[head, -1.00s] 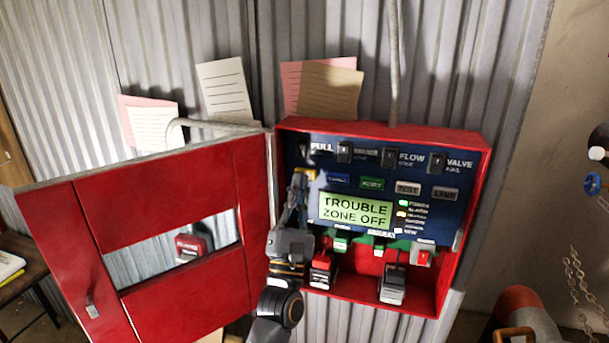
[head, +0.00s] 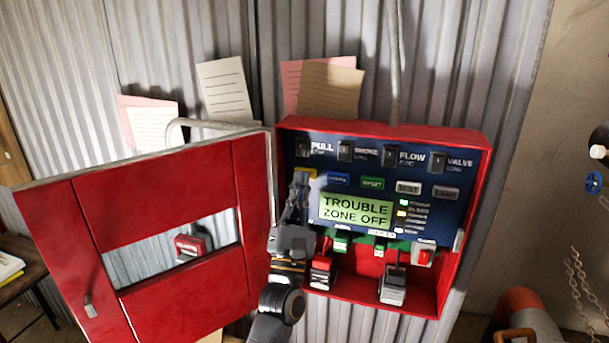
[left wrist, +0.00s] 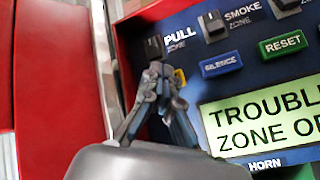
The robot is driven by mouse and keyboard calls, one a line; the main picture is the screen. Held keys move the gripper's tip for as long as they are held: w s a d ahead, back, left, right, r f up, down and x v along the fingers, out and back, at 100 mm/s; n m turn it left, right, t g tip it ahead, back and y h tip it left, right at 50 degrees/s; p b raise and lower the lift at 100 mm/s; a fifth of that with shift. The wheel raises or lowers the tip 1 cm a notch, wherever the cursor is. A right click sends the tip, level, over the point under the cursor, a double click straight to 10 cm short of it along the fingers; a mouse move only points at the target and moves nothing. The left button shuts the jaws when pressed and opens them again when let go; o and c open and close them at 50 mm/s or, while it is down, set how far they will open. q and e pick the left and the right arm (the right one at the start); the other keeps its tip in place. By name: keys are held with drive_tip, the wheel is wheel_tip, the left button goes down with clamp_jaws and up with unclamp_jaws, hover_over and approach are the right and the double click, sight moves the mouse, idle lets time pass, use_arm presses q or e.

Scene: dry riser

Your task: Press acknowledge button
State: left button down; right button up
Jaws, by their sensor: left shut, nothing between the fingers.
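The red control panel (head: 470,205) stands open on the wall, with a blue face and a green screen reading "TROUBLE ZONE OFF" (head: 356,210). A yellow button (head: 310,172) sits at the left end of the button row, below the PULL switch; its label is hidden by my gripper. In the left wrist view only a sliver of the yellow button (left wrist: 180,75) shows behind the fingers. My left gripper (head: 301,182) is shut and empty, its tips in front of the yellow button's left part. I cannot tell whether they touch it. My right gripper is out of view.
The blue SILENCE button (left wrist: 221,64) and green RESET button (left wrist: 284,44) are right of the yellow one. The PULL switch (left wrist: 154,47) is just above. The open red door (head: 160,190) stands left of my left arm.

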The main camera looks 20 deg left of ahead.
use_arm(q)
drive_tip(key=shift+w+b, duration=0.35)
drive_tip(key=shift+w, duration=0.2)
idle(0.4)
drive_tip(key=shift+s, duration=1)
drive_tip(key=s+p, duration=0.1)
drive_tip(key=s, duration=0.4)
drive_tip(key=shift+a+p, duration=0.1)
drive_tip(key=shift+p, duration=0.25)
idle(0.4)
